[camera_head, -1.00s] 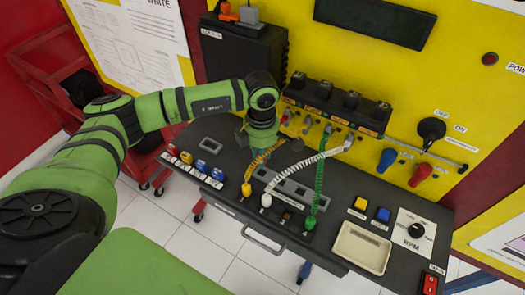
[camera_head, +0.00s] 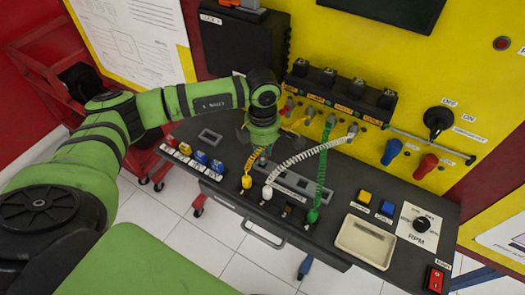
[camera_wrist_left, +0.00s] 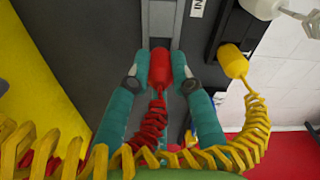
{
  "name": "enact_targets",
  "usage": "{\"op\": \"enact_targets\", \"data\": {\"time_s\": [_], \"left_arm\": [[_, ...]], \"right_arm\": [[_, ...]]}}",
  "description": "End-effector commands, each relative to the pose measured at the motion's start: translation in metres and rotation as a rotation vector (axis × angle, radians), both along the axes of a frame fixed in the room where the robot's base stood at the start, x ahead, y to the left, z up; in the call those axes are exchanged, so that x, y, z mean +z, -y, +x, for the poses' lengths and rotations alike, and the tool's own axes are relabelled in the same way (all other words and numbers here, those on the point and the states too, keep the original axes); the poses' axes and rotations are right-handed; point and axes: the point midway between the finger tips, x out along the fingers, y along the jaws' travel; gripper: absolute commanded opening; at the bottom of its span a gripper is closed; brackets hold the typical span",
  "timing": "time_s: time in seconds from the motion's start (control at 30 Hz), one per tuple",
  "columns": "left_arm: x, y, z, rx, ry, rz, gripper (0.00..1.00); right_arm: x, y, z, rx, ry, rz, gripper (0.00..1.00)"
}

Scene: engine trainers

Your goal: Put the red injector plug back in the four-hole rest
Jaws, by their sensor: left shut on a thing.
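My left gripper (camera_head: 263,157) points down over the console, behind the yellow plug. In the left wrist view its teal fingers (camera_wrist_left: 160,75) are shut on the red injector plug (camera_wrist_left: 160,67), whose coiled red cord trails back toward the camera. The plug's end is over a long grey recessed plate (camera_head: 293,183), which may be the four-hole rest; its holes are not clear. I cannot tell whether the plug touches it. The yellow plug (camera_head: 246,182), white plug (camera_head: 267,192) and green plug (camera_head: 312,215) stand along a black strip in front. My right gripper is not in view.
Coiled yellow (camera_wrist_left: 255,125), white (camera_head: 305,153) and green (camera_head: 321,175) cords run from the plugs to the yellow panel. A beige tray (camera_head: 365,243) and yellow and blue buttons lie to the right.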

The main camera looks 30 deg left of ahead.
Motion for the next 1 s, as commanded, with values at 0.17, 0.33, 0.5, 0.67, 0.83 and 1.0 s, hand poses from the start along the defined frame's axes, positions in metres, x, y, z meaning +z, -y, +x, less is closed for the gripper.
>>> {"op": "enact_targets", "data": {"time_s": [0.17,0.33,0.5,0.67,0.83,1.0], "left_arm": [[0.0001,0.0000,0.0002,0.000,0.000,-0.001,0.01],[0.0003,-0.0001,0.0002,0.000,0.000,0.000,0.01],[-0.0007,0.0000,0.0001,0.000,0.000,0.000,0.01],[-0.0032,0.0000,0.0001,0.000,0.000,0.000,0.01],[-0.0060,0.0000,0.0001,0.000,0.000,0.000,0.01],[-0.0085,0.0000,0.0000,0.000,0.000,0.000,0.01]], "right_arm": [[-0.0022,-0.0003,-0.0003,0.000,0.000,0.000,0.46],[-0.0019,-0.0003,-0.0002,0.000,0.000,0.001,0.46],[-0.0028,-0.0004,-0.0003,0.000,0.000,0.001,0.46],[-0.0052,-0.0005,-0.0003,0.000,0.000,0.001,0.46],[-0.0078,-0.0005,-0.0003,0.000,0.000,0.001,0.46],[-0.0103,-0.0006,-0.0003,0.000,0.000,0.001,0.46]]}}
